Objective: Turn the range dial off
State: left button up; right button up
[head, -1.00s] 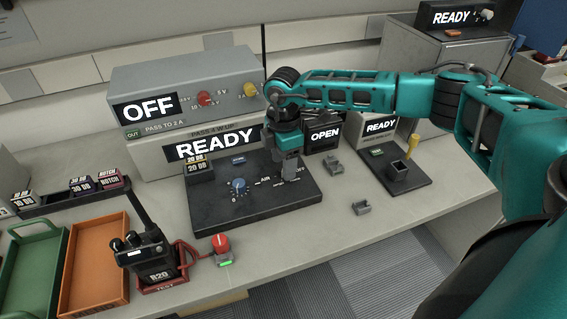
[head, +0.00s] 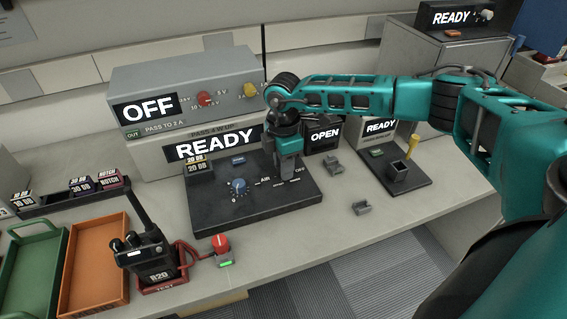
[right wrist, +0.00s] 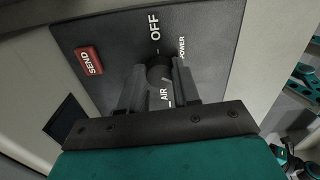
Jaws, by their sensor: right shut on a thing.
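The dark range dial (right wrist: 158,72) sits on a black panel (head: 222,217) on the bench. In the right wrist view, OFF and AIR are printed on opposite sides of it and POWER to one side. My right gripper (right wrist: 160,88) is shut on the dial, one finger on each side; the head view also shows the gripper (head: 290,170) down at the panel. In the head view the gripper hides the dial. I cannot tell exactly which mark the dial points at. My left gripper is not in view.
A blue dial (head: 238,186) sits left on the same panel. A grey power supply (head: 225,95) reading OFF stands behind.

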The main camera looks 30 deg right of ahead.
jog(key=shift+n, duration=0.3)
jog(key=n, duration=1)
jog(key=shift+n, duration=0.3)
jog(key=n+b, duration=0.1)
jog(key=n, duration=0.5)
jog(key=shift+n, duration=0.3)
jog(key=n+b, duration=0.1)
jog(key=n, duration=0.5)
jog(key=shift+a, duration=0.1)
jog(key=o, duration=1.1)
jog(key=shift+c, duration=0.2)
jog(key=shift+r, duration=0.1)
